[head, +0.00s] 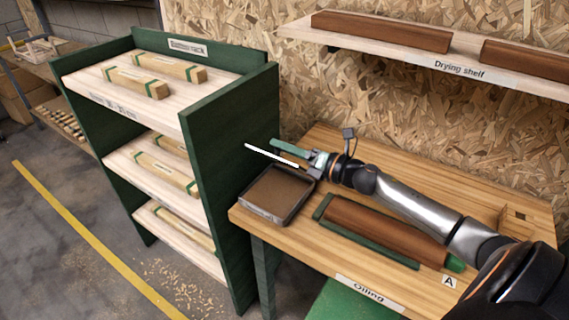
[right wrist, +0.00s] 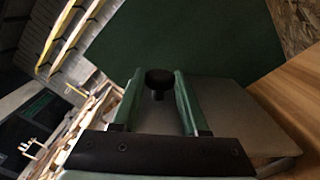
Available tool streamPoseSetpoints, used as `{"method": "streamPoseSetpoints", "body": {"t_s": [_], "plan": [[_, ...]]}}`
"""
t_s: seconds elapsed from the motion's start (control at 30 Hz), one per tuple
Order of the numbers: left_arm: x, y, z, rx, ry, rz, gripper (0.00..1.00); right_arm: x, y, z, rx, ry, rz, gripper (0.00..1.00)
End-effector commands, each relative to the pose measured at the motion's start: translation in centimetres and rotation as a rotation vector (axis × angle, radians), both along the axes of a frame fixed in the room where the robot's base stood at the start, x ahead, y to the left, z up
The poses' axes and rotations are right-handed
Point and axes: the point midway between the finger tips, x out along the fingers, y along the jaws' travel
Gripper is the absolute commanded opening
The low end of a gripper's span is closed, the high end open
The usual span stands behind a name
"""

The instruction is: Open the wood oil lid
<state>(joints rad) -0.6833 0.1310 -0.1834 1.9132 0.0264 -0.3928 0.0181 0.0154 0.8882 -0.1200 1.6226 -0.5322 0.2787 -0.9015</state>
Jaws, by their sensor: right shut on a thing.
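The wood oil box (head: 248,207) is a dark, shallow, square container at the left end of the oiling table. Its top is open and shows a brown inside. The lid (head: 262,153) seems to be the thin pale strip above the box's far edge, raised and seen nearly edge-on. In the right wrist view the lid is a grey panel (right wrist: 230,115) with a black knob (right wrist: 160,78). My right gripper (head: 284,147) is shut on this knob, with its green fingers (right wrist: 159,88) on either side. My left gripper is out of view.
A brown wooden beam (head: 385,228) lies on a green holder on the oiling table (head: 330,281). A green rack (head: 222,135) with wood pieces stands close to the left. The drying shelf (head: 400,52) hangs above at the back, holding brown beams.

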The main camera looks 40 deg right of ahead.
Motion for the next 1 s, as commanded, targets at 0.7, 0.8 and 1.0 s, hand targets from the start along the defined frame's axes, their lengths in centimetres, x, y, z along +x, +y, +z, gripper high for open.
{"method": "streamPoseSetpoints", "body": {"t_s": [0.7, 0.8, 1.0], "plan": [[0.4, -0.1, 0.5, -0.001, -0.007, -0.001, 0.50, 3.3, -6.8, 2.1, 0.445, 0.180, -0.001, 0.00], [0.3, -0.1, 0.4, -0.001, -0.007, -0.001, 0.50, 3.4, -7.2, 2.1, 0.442, 0.181, -0.002, 0.00], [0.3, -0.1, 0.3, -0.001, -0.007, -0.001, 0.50, 3.5, -7.6, 2.2, 0.439, 0.178, -0.005, 0.00]]}}
